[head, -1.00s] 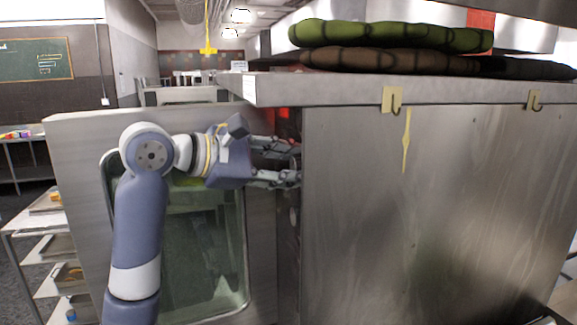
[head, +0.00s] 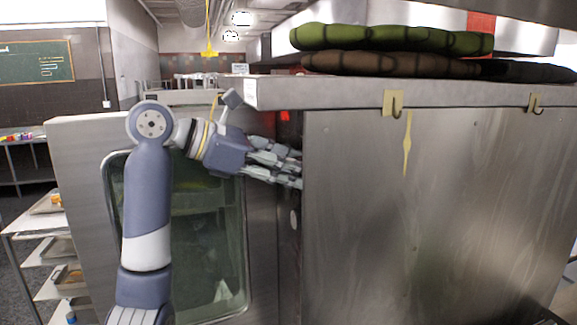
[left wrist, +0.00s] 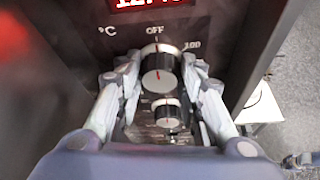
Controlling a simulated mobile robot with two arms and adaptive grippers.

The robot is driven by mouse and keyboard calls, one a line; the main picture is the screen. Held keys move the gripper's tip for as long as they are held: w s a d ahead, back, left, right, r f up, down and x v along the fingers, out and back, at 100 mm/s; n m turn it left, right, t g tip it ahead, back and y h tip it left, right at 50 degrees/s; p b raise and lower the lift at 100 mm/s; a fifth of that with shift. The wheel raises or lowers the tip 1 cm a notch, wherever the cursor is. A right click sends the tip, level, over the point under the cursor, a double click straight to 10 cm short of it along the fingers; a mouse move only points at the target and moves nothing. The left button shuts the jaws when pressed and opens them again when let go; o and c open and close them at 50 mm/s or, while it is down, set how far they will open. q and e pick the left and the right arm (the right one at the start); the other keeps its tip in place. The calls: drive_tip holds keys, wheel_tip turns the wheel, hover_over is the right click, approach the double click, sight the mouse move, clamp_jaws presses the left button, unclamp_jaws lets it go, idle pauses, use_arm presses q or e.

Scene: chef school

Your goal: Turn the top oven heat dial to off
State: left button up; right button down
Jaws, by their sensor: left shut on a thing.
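The top oven heat dial (left wrist: 160,72) is a dark knob with a pale face and a red mark, below the printed "OFF" in the left wrist view. My left gripper (left wrist: 159,68) is shut on this dial, one finger on each side. A second, similar dial (left wrist: 170,115) sits lower, between the finger bases. In the head view, my left gripper (head: 298,168) reaches the recessed control panel, and the steel side wall hides its fingertips and the top dial. My right gripper is not in view.
The oven's glass door (head: 190,240) stands left of the control panel. A large steel side panel (head: 440,210) with hooks fills the right. A red display (left wrist: 145,4) is above the dials.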

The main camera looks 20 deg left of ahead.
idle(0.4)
use_arm(q)
drive_tip(key=o, duration=1.1)
drive_tip(key=shift+w, duration=0.1)
drive_tip(key=shift+c, duration=0.2)
drive_tip(key=v, duration=1.2)
